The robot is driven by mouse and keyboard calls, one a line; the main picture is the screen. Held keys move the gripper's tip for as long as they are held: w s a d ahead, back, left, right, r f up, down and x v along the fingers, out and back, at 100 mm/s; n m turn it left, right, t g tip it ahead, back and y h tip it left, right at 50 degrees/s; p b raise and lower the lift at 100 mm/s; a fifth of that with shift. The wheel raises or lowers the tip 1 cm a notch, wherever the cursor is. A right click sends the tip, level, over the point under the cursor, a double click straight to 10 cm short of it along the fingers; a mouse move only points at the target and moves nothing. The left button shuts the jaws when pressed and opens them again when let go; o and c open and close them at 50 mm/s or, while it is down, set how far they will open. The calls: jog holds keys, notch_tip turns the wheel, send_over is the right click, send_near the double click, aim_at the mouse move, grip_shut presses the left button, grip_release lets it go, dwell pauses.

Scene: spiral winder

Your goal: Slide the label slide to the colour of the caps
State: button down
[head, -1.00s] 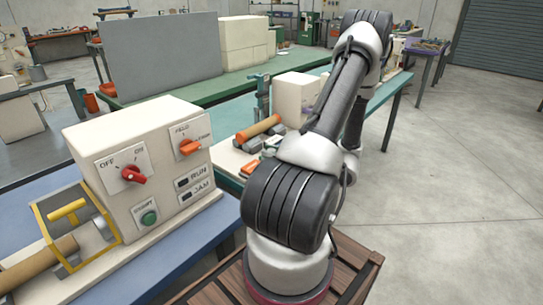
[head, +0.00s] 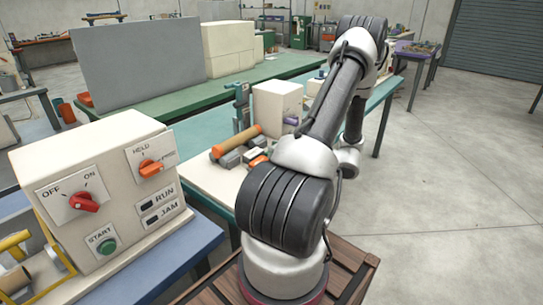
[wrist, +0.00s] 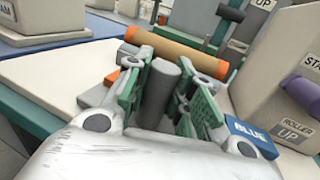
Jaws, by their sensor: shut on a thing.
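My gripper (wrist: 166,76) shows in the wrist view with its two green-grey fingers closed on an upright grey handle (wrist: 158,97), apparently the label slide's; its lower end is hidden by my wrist. A blue label reading BLUE (wrist: 250,136) lies right of the fingers. An orange label or block (wrist: 130,62) shows beyond the left finger, and in the head view too (head: 258,161). A brown tube (wrist: 180,52) with an orange cap (wrist: 131,34) at its left end lies behind the handle. In the head view my arm hides my gripper.
A cream box with a purple knob (wrist: 303,91) marked ROLLER UP stands at the right in the wrist view. In the head view a control box (head: 100,190) with red and orange knobs stands on the blue bench at left. Clear floor (head: 450,190) lies at right.

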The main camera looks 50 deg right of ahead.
jog(key=shift+w+d, duration=0.15)
jog(key=shift+d, duration=1.4)
jog(key=c, duration=1.2)
grip_release()
jog(key=shift+d, duration=0.15)
jog(key=v, duration=1.2)
